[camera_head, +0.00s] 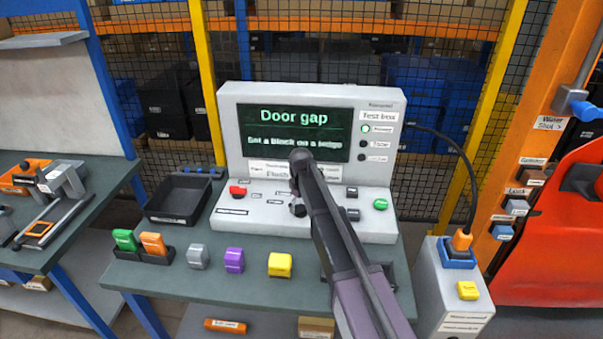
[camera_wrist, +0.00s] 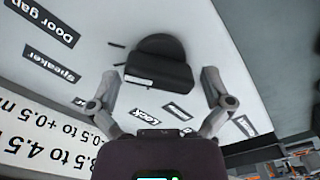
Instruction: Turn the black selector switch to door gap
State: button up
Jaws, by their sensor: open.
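The black selector switch (camera_wrist: 163,70) fills the middle of the wrist view, with a raised bar handle and a short white mark near the bar's left end. Printed labels lie around it: Door gap (camera_wrist: 47,22) at the upper left, Speaker (camera_wrist: 50,63) below that, and Lock (camera_wrist: 145,107) under the handle. My gripper (camera_wrist: 160,78) is open, one finger on each side of the handle, with visible gaps. In the head view my arm covers much of the panel. The test box (camera_head: 226,125) has a screen (camera_head: 292,131) reading "Door gap".
A black tray (camera_head: 178,199) sits left of the box. Green, orange, grey, purple and yellow blocks (camera_head: 280,264) stand along the bench's front. A red button (camera_head: 237,190) and a green button (camera_head: 380,204) flank the panel. A grey cabinet (camera_head: 438,285) stands at the right.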

aim_at(301, 205)
jog(key=n, duration=0.7)
jog(key=shift+n, duration=0.4)
notch_tip(301, 205, up, 14)
jog(key=p, duration=1.3)
jog(key=shift+p, duration=0.4)
jog(key=shift+f, duration=0.1)
jog(key=s+d+f+m+b, duration=0.2)
jog(key=s+d+m, duration=0.6)
jog(key=s+d, duration=0.3)
jog(key=s+d+f+m+b, duration=0.2)
jog(key=s+d+m, duration=0.7)
jog(key=s+d, duration=0.3)
jog(key=s, duration=0.2)
jog(key=shift+s+m, duration=0.3)
jog(key=shift+s, duration=0.1)
jog(key=shift+d, duration=0.1)
